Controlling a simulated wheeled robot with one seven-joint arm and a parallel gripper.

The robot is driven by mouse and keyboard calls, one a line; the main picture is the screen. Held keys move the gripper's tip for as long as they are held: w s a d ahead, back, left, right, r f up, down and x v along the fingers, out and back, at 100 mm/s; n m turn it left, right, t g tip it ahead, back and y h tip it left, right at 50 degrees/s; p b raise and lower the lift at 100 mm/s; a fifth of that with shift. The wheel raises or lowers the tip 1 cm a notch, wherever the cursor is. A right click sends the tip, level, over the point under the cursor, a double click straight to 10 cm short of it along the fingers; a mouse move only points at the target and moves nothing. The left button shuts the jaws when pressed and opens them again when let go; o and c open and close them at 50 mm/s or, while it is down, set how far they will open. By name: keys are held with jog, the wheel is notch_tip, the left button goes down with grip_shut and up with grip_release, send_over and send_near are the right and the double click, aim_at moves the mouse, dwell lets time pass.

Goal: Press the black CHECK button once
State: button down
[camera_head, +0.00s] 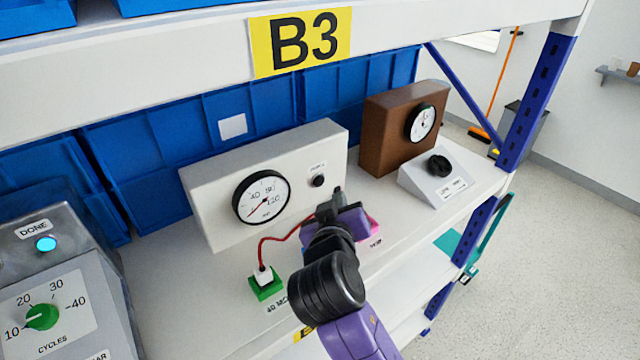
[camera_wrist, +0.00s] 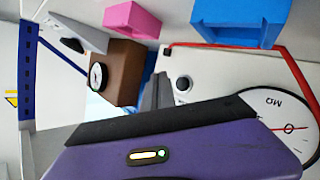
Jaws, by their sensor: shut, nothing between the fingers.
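A white box (camera_head: 215,190) with a round dial gauge (camera_head: 262,198) stands on the shelf. A small black button (camera_head: 318,181) sits on its front, right of the gauge, under a label too small to read. My gripper (camera_head: 337,192) is shut and empty, just right of and below the button in the head view. In the wrist view, the button (camera_wrist: 183,84) is close beside my dark fingertips (camera_wrist: 160,92). A gap shows between them in that picture; whether they touch in depth I cannot tell.
A red cable (camera_head: 285,238) runs to a white plug in a green block (camera_head: 266,290). A pink block (camera_head: 375,228) is partly behind my gripper. A brown gauge box (camera_head: 385,135) and a grey knob box (camera_head: 438,178) stand right. A grey CYCLES panel (camera_head: 75,330) is left.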

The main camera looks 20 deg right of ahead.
jog(key=shift+w+a, duration=0.25)
jog(key=shift+w, duration=0.55)
jog(key=shift+w+a, duration=0.25)
jog(key=shift+w, duration=0.55)
jog(key=shift+w, duration=0.1)
dwell(0.8)
jog(key=shift+w+a, duration=0.15)
jog(key=shift+w, duration=0.1)
jog(key=shift+w+a, duration=0.1)
jog(key=shift+w, duration=0.3)
dwell(0.8)
jog(key=shift+s, duration=0.1)
jog(key=shift+s+d, duration=0.25)
jog(key=shift+s, duration=0.45)
jog(key=shift+s+d+p, duration=0.25)
jog(key=shift+s, duration=0.55)
jog(key=shift+s+d+p, duration=0.2)
jog(key=shift+s+d, duration=0.1)
jog(key=shift+s, duration=0.45)
jog(key=shift+s+d+p, duration=0.25)
jog(key=shift+s, duration=0.55)
